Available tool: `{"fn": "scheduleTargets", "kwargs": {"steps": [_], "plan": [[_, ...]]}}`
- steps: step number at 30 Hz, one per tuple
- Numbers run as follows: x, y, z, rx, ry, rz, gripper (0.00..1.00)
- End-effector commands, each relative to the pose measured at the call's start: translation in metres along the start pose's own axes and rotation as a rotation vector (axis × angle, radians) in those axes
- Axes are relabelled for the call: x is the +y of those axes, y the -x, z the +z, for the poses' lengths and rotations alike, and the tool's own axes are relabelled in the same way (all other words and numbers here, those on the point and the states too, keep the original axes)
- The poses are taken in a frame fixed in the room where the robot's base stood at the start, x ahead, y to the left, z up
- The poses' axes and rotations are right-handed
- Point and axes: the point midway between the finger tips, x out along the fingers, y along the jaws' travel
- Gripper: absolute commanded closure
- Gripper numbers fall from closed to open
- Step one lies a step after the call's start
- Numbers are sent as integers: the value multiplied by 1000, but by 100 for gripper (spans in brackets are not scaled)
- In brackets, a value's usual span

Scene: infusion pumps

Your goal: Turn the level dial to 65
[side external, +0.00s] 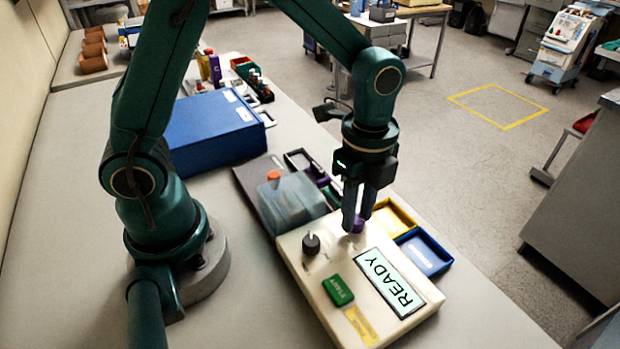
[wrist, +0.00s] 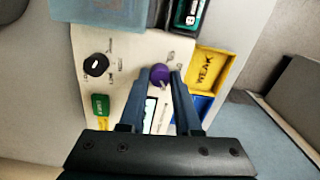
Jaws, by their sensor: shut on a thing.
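A cream pump panel (side external: 318,282) lies on the bench with a purple dial (side external: 358,224) near its far end and a black knob (side external: 311,243) on its left. My gripper (side external: 355,226) points down, its fingers shut on the purple dial. In the wrist view the purple dial (wrist: 160,74) sits between the fingertips (wrist: 157,80), and the black knob (wrist: 96,65) stands apart to the left. The small print around both is too small to read, so I cannot tell either setting. The display (side external: 390,282) reads READY.
A green START button (side external: 339,290) and a yellow label (side external: 361,325) are on the panel. A clear container with an orange cap (side external: 290,205) stands behind it. Yellow (side external: 394,216) and blue (side external: 424,252) trays lie to the right. A large blue box (side external: 215,137) stands further back.

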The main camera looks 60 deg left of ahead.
Motion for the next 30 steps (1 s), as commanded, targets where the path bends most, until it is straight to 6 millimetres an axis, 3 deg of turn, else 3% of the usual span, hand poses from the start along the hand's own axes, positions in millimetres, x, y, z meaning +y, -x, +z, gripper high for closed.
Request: {"fn": "scheduleTargets", "kwargs": {"steps": [30], "plan": [[1, 1, -1, 2, 965, 0, 100]]}}
